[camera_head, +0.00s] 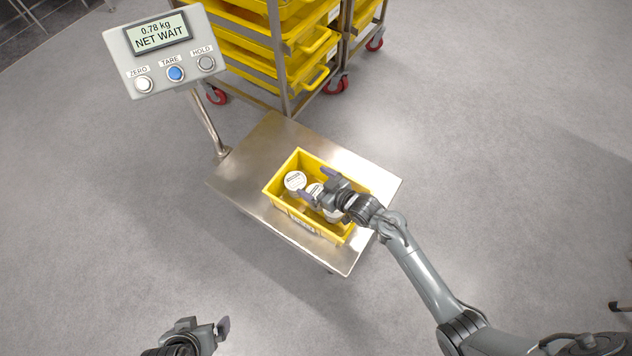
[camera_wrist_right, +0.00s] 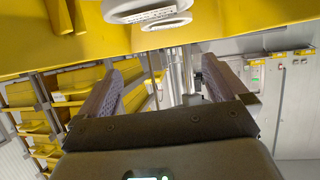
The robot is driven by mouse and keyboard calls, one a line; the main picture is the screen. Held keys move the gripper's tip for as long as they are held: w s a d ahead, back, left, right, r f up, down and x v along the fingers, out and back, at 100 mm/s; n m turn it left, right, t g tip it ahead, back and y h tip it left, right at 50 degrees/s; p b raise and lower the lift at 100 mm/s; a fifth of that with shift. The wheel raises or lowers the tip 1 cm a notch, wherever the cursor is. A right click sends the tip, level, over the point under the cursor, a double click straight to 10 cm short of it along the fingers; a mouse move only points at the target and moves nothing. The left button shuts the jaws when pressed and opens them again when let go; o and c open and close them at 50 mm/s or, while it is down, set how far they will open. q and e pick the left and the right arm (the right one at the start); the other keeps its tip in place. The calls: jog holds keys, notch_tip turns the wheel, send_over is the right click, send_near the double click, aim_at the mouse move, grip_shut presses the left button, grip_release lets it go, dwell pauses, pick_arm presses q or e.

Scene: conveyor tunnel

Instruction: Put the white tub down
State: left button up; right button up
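Several white tubs stand in a yellow crate (camera_head: 268,194). One tub (camera_head: 294,181) is at its left end, one (camera_head: 314,189) is near the middle, and one (camera_head: 334,215) is partly under my right gripper. My right gripper (camera_head: 316,184) is over the crate, its two purple fingers spread. In the right wrist view its fingers (camera_wrist_right: 158,84) are apart with background showing between them, and a white tub (camera_wrist_right: 150,12) shows beyond the tips. Whether a finger touches a tub is unclear. My left gripper (camera_head: 205,328) is low at left, away from the crate; its opening is unclear.
The crate rests on a steel scale platform (camera_head: 245,165). The scale display (camera_head: 158,36) reads 0.78 kg, NET WAIT, with ZERO, TARE and HOLD buttons below. A wheeled rack with yellow trays (camera_head: 265,70) stands close behind. The floor around is clear.

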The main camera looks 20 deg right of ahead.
jog(key=shift+r, duration=0.25)
jog(key=p+v, duration=0.1)
jog(key=v, duration=0.1)
jog(key=p+v, duration=0.2)
jog(key=shift+s+d+r, duration=0.15)
jog(key=shift+s+r, duration=0.05)
jog(key=shift+r, duration=0.3)
jog(key=shift+s+d+r, duration=0.15)
jog(key=shift+s+d, duration=0.05)
jog(key=shift+s, duration=0.35)
jog(key=shift+s+d+r+g+h, duration=0.1)
jog(key=shift+s+g+h, duration=0.25)
jog(key=shift+s, duration=0.25)
jog(key=s+d+r+m+g+h, duration=0.1)
jog(key=s+r+g, duration=0.3)
jog(key=s, duration=0.7)
jog(key=s+d+r+m+g+h, duration=0.2)
jog(key=s+r+g+h, duration=0.1)
jog(key=s, duration=0.8)
notch_tip(320, 180, up, 2)
jog(key=shift+d+r+g+h, duration=0.1)
jog(key=shift+d+g+h, duration=0.05)
jog(key=shift+g+h, duration=0.25)
jog(key=shift+s+p, duration=0.1)
jog(key=shift+p, duration=0.2)
